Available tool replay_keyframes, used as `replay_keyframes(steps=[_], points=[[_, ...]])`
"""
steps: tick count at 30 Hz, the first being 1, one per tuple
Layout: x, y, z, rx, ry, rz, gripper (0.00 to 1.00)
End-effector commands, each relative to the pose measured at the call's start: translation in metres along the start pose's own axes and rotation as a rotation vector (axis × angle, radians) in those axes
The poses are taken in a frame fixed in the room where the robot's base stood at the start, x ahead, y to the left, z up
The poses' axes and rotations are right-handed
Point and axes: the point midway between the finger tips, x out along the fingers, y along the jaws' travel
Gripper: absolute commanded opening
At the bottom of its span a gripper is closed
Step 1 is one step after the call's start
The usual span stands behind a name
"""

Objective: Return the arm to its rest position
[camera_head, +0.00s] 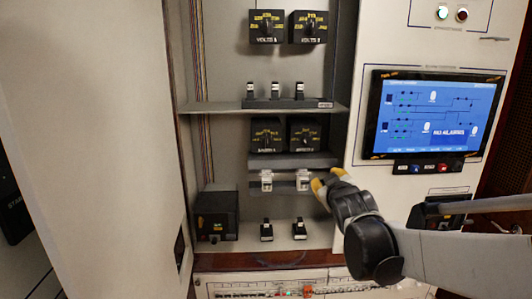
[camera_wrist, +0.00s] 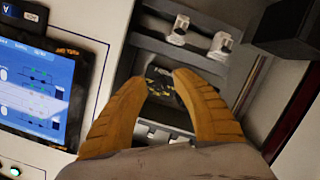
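My gripper (camera_head: 326,183) is at the right side of the open cabinet in the head view, beside the right one of two white breakers (camera_head: 303,180). The left white breaker (camera_head: 267,180) stands apart from it. In the wrist view, the two orange fingers of my gripper (camera_wrist: 178,80) are spread with a gap between them, and nothing is held. A black rotary switch (camera_wrist: 160,82) shows beyond the fingertips. The white breakers (camera_wrist: 220,45) are beyond the fingers at the top. My arm (camera_head: 375,245) reaches in from the lower right.
A blue alarm screen (camera_head: 436,112) is on the panel right of the cabinet. A shelf (camera_head: 225,107) crosses the cabinet, with black breakers (camera_head: 275,92) above it. A black box (camera_head: 216,215) and two small switches (camera_head: 283,230) sit lower. The open door (camera_head: 90,120) stands at left.

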Motion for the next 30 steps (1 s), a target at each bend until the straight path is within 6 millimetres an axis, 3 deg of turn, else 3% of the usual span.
replay_keyframes(steps=[1,5,9,15,18,21,30], points=[[-0.023,-0.011,0.028,0.044,-0.058,-0.02,0.32],[-0.085,-0.036,0.085,0.162,-0.218,-0.076,0.32],[-0.154,-0.073,0.153,0.282,-0.388,-0.138,0.32],[-0.236,-0.127,0.237,0.411,-0.589,-0.213,0.32],[-0.259,-0.143,0.26,0.447,-0.649,-0.236,0.32],[-0.271,-0.151,0.271,0.464,-0.681,-0.248,0.32],[-0.275,-0.153,0.272,0.469,-0.689,-0.251,0.32]])
